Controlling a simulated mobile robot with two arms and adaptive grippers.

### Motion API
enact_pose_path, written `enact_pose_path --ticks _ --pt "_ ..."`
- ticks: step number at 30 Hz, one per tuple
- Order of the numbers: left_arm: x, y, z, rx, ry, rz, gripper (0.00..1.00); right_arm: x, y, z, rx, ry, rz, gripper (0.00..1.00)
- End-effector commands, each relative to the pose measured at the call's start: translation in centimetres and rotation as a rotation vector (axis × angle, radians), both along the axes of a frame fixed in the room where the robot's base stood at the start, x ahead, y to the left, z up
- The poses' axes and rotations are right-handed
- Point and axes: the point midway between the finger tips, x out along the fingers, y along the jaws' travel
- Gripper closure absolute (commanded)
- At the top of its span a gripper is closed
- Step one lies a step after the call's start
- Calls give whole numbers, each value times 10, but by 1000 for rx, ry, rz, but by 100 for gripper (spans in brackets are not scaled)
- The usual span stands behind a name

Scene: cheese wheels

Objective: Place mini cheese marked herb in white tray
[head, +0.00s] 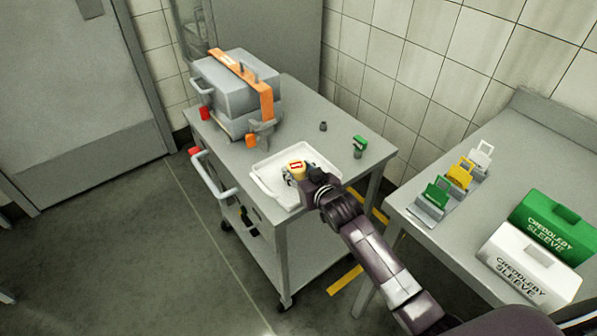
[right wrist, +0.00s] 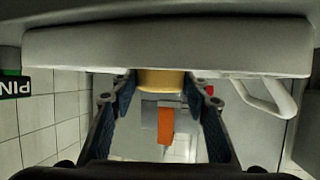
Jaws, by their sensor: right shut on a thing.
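The white tray (head: 266,184) lies on the front part of the grey cart top. A small yellow mini cheese (head: 297,168) with a red and white label shows above the tray. The writing on the label is too small to read. My right gripper (head: 300,178) is shut on this cheese, over the tray. It hides part of the cheese and the tray's right side, so I cannot tell whether the cheese touches the tray floor. In the right wrist view, the yellow cheese (right wrist: 162,81) sits between the two fingers. My left gripper is not in view.
A grey machine (head: 232,88) with an orange strap stands on the cart's far left. A small green-topped item (head: 359,146) and a small dark piece (head: 323,126) stand behind the tray. The right table holds coloured holders (head: 460,172) and a white sleeve box (head: 527,265).

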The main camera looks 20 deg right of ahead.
Motion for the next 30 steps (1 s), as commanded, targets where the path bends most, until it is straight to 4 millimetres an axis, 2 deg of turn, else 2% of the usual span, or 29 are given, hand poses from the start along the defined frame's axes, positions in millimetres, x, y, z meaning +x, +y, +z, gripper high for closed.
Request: enact_pose_path --ticks 11,12,16,26,30 --pt "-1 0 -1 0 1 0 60 0 0 -6 0 -3 0 84" --pt "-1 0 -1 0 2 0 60 0 0 -7 0 -2 0 56" --pt "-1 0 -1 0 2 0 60 0 0 -6 0 -2 0 41" --pt "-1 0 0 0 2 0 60 0 0 -4 0 -2 0 40" --pt "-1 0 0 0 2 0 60 -10 -1 -1 0 -1 0 40"
